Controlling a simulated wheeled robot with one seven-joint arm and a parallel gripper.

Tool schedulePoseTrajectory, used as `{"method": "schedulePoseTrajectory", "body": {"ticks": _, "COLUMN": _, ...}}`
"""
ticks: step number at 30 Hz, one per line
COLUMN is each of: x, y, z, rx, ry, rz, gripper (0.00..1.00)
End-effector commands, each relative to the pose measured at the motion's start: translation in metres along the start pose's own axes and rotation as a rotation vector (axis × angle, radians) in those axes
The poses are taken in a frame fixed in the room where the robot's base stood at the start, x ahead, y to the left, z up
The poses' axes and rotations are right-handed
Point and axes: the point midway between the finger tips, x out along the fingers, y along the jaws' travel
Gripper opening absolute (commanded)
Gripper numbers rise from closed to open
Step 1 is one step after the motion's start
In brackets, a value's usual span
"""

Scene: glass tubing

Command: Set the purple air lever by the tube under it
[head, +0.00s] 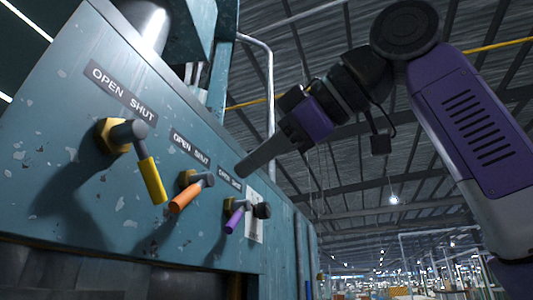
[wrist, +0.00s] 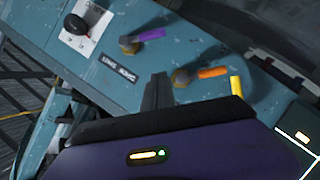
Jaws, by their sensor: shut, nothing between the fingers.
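The purple air lever (head: 235,219) is the rightmost and farthest of three on the teal panel in the head view. Its handle slants down and slightly left from a brass fitting, below an OPEN SHUT label (head: 230,180). In the wrist view the purple lever (wrist: 151,34) sits at upper centre, and the label (wrist: 118,68) appears upside down. My gripper (head: 240,171) is shut and empty, its tip close to the panel above the purple lever, with no clear contact. It also shows in the wrist view (wrist: 158,82). I cannot make out the tube under the purple lever.
The yellow lever (head: 152,180) and orange lever (head: 186,197) stand out left of the purple one, each under its own label. A black knob (head: 262,210) on a white plate (head: 254,229) sits just right of it. Open space lies right of the panel.

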Motion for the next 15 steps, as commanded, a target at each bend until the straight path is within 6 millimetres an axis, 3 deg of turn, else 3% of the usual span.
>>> {"method": "schedulePoseTrajectory", "body": {"ticks": 9, "x": 0.059, "y": 0.002, "z": 0.002, "rx": 0.002, "ry": -0.001, "rz": -0.001, "gripper": 0.0}}
{"method": "schedulePoseTrajectory", "body": {"ticks": 15, "x": 0.063, "y": 0.001, "z": 0.029, "rx": 0.002, "ry": 0.0, "rz": 0.0, "gripper": 0.0}}
